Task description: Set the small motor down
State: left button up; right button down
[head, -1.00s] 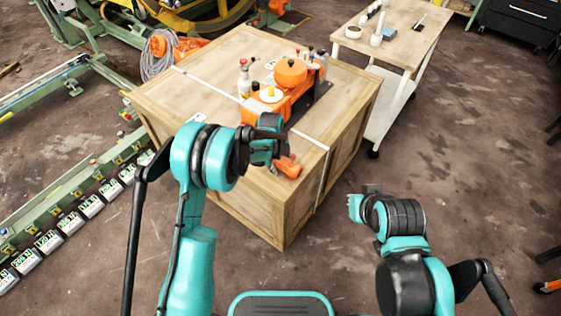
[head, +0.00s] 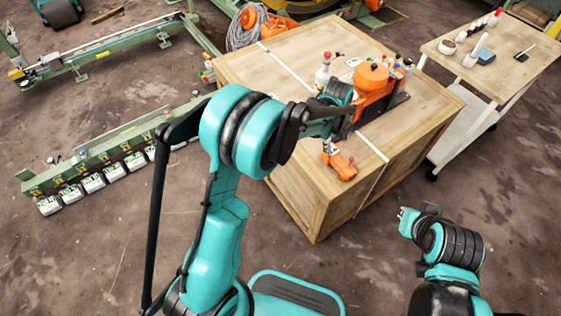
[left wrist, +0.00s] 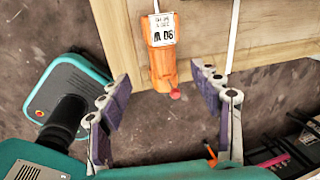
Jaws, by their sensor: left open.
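The small motor (head: 341,165) is an orange cylinder near the front edge of the wooden crate's top (head: 240,72). In the left wrist view the motor (left wrist: 161,65) has a white label and a red tip, and its near end overhangs the crate edge in the picture. My left gripper (head: 328,143) is just above and behind it in the head view. In the left wrist view its open fingers (left wrist: 160,76) stand on either side of the motor, with gaps on both sides. My right gripper (head: 406,222) is low, off the crate's right front side; its fingers are unclear.
A larger orange machine (head: 373,78) stands on the crate behind my left gripper, beside a bottle (head: 322,72). A light strap (head: 374,150) crosses the crate top. A wooden-topped cart (head: 505,62) with small items stands at the right.

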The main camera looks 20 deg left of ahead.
pick_arm(q)
jog(key=s+a+r+n+t, duration=0.2)
jog(key=s+a+r+n, duration=0.45)
jog(key=r, duration=0.35)
jog(key=s+a+r+n+t, duration=0.1)
jog(key=s+a+n, duration=0.3)
jog(key=s+n, duration=0.4)
jog(key=s+a+r+n+t+y, duration=0.1)
jog(key=s+a+n, duration=0.3)
jog(key=s+n, duration=0.5)
jog(key=s+r+t, duration=0.1)
jog(key=s, duration=0.1)
jog(key=shift+s+a+r, duration=0.2)
jog(key=shift+s+r, duration=0.15)
jog(key=shift+s, duration=0.05)
jog(key=shift+n, duration=0.25)
